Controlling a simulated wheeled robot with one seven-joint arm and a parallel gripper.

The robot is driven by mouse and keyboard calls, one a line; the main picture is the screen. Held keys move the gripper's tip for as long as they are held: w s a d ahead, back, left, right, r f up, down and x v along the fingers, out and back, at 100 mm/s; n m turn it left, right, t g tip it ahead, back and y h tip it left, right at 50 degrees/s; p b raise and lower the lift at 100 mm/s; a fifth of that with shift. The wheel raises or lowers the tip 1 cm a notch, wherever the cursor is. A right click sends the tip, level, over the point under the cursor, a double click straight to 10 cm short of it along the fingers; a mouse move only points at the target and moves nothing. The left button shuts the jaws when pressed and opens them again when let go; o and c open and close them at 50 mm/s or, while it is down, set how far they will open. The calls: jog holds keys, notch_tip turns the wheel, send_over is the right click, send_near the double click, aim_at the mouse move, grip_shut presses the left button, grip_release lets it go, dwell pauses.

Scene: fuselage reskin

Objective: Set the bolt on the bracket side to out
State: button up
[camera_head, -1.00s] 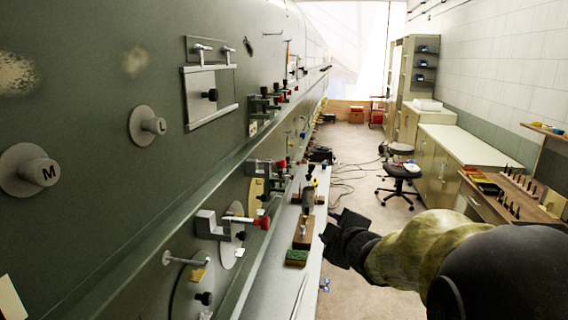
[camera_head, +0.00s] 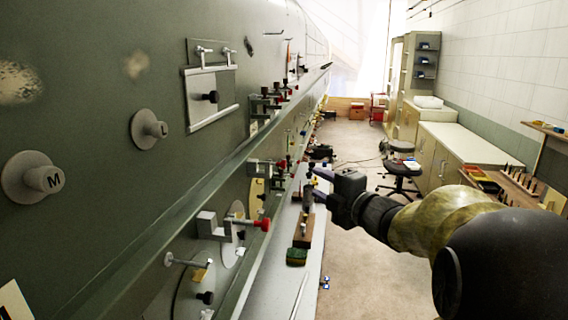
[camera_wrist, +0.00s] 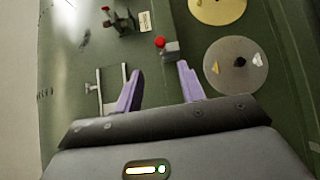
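A red-knobbed bolt (camera_head: 262,224) sits in a grey bracket (camera_head: 209,224) on the lower part of the green fuselage wall. Its shaft points out from the wall toward the right. In the wrist view, a red knob (camera_wrist: 159,42) stands beside a grey block (camera_wrist: 171,51), ahead of and roughly between my fingers. I cannot tell for certain that these are the same bolt. My gripper (camera_head: 316,180) is in front of the wall, to the upper right of the bracket. Its two purple fingers (camera_wrist: 160,72) are spread apart, with nothing between them and no visible contact.
A grey disc (camera_wrist: 226,69) with a black knob and a yellow disc (camera_wrist: 218,8) lie near the block. Another red-knobbed clamp (camera_wrist: 121,24) stands at upper left. A long ledge (camera_head: 155,208) runs along the wall. A narrow bench (camera_head: 285,265) is below.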

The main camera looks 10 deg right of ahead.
aim_at(284, 164)
jog(key=p+x, duration=0.5)
jog(key=x, duration=1)
jog(key=shift+w+a, duration=0.1)
jog(key=shift+w, duration=0.05)
grip_shut()
